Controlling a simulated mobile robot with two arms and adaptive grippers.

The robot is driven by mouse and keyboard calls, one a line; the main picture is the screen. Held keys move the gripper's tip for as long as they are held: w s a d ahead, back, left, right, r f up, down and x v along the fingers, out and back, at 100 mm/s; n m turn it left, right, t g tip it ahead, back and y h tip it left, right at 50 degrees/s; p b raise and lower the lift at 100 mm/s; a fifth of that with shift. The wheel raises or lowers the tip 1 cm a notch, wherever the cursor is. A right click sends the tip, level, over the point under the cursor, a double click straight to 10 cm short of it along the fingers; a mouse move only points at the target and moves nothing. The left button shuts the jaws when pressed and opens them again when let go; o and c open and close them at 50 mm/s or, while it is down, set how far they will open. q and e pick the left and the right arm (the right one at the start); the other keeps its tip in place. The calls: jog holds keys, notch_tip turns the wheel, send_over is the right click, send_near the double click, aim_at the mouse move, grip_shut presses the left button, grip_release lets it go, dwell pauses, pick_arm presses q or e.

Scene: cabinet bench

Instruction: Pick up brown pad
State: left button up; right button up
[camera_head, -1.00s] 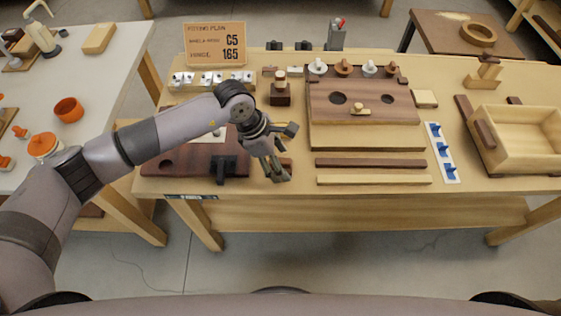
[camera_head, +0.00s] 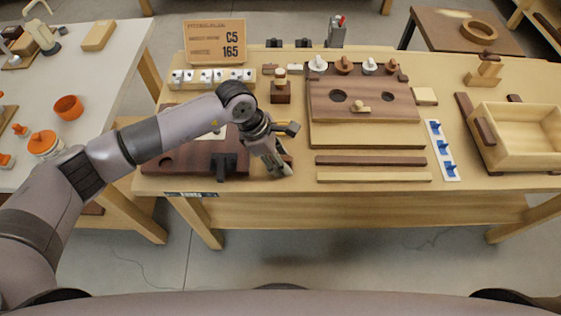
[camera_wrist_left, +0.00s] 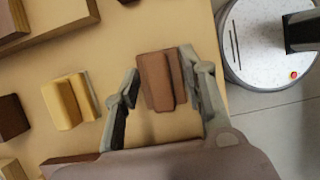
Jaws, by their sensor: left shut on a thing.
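The brown pad (camera_wrist_left: 162,80), a small stepped wooden block, sits between the two fingers of my left gripper in the left wrist view. My left gripper (camera_wrist_left: 163,82) is shut on it. In the head view my left gripper (camera_head: 279,168) points down near the front edge of the bench, at the right end of a dark board. There the pad is hidden or too small to make out. My right gripper is not in view.
A yellow stepped block (camera_wrist_left: 70,101) lies left of the brown pad in the wrist view. The dark board (camera_head: 190,160) with a black handle is left of my gripper. Two long strips (camera_head: 370,161) and a raised panel (camera_head: 360,105) lie to its right.

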pick_arm(q)
jog(key=shift+c, duration=1.3)
notch_tip(320, 180, up, 20)
jog(key=b, duration=0.3)
jog(key=o, duration=0.7)
grip_shut()
